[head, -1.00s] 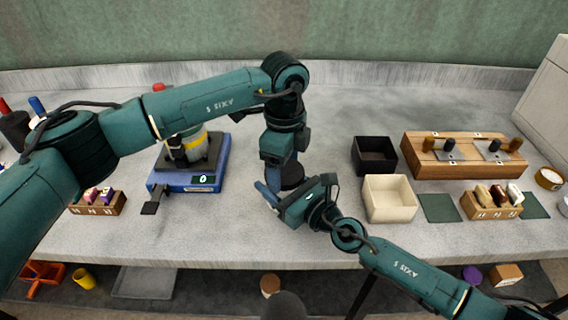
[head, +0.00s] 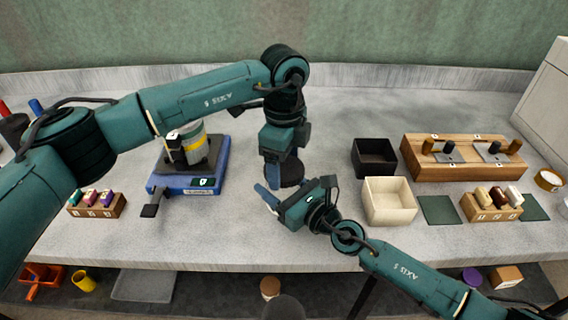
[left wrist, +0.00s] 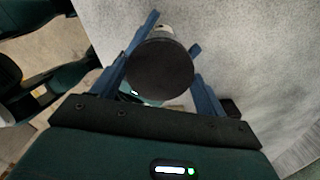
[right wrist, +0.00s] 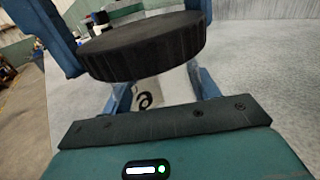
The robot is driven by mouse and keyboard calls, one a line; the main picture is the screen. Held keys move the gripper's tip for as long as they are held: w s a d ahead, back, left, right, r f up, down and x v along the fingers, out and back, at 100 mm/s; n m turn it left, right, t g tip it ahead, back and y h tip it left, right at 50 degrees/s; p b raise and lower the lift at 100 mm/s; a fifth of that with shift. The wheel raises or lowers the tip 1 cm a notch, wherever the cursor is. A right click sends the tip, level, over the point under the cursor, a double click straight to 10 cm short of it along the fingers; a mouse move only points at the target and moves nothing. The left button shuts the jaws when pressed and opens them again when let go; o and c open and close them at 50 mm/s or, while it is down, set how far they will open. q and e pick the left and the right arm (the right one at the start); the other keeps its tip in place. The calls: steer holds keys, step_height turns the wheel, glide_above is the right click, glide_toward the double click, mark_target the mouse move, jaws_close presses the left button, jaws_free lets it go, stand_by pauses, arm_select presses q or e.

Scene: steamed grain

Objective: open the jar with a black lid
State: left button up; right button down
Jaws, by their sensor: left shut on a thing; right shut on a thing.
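The round black lid (head: 291,174) is between the fingers of my left gripper (head: 285,178), which comes down from above and is shut on it. The lid's top shows in the left wrist view (left wrist: 158,68) and its ribbed side in the right wrist view (right wrist: 145,45). The jar's pale body with a printed label (right wrist: 152,96) shows below the lid, between the fingers of my right gripper (right wrist: 165,92). My right gripper (head: 268,195) is shut on this body from the front right. Most of the jar is hidden in the head view; I cannot tell whether lid and body are apart.
A blue scale (head: 187,182) carrying another jar with a yellow band (head: 194,148) stands to the left. To the right are a black box (head: 375,157), a cream box (head: 389,200), a wooden rack (head: 462,158) and small blocks in a holder (head: 490,206). Bare counter lies between.

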mark_target(284, 167)
arm_select(q)
steer(key=shift+r, duration=0.35)
steer(key=shift+r, duration=2)
arm_select(e)
steer(key=shift+c, duration=1.6)
jaws_free()
